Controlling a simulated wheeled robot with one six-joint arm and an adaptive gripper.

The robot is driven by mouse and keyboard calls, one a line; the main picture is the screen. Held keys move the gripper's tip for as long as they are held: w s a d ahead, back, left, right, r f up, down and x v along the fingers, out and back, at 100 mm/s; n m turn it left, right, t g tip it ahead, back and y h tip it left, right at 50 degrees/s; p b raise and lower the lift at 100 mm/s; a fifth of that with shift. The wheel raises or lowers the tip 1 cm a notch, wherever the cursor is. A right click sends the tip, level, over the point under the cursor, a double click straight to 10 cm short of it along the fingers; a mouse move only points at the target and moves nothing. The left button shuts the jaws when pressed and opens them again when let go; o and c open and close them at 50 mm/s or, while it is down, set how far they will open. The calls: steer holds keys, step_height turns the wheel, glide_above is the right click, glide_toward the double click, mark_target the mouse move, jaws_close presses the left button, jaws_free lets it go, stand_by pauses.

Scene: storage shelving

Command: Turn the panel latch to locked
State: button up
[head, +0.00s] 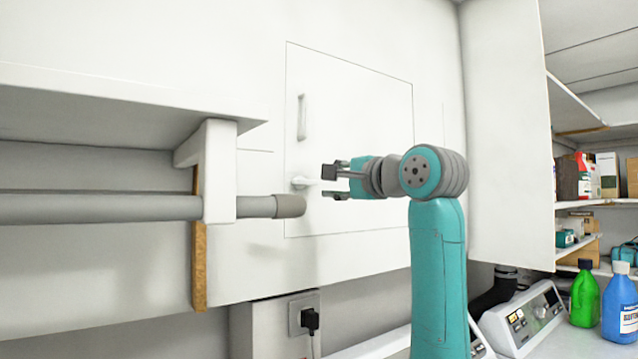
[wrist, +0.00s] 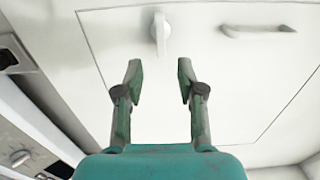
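The white panel (head: 350,110) is a flat door set in the wall, with a thin dark outline. Its latch (head: 302,182) is a small white lever low on the panel's left side. The latch also shows in the wrist view (wrist: 161,34), ahead of the fingertips and roughly between their lines. My gripper (head: 330,182) is open, with nothing between its fingers, just right of the latch in the head view. In the wrist view my gripper (wrist: 158,68) shows both fingers spread apart and clear of the latch.
A white bar handle (head: 302,117) is on the panel above the latch. A grey rod (head: 130,207) under a white shelf (head: 90,85) ends close to the latch on the left. At right are shelves, a green bottle (head: 584,295) and a blue bottle (head: 619,305).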

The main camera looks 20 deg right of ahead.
steer(key=v, duration=0.3)
steer(key=shift+s+d, duration=0.1)
steer(key=shift+s, duration=0.15)
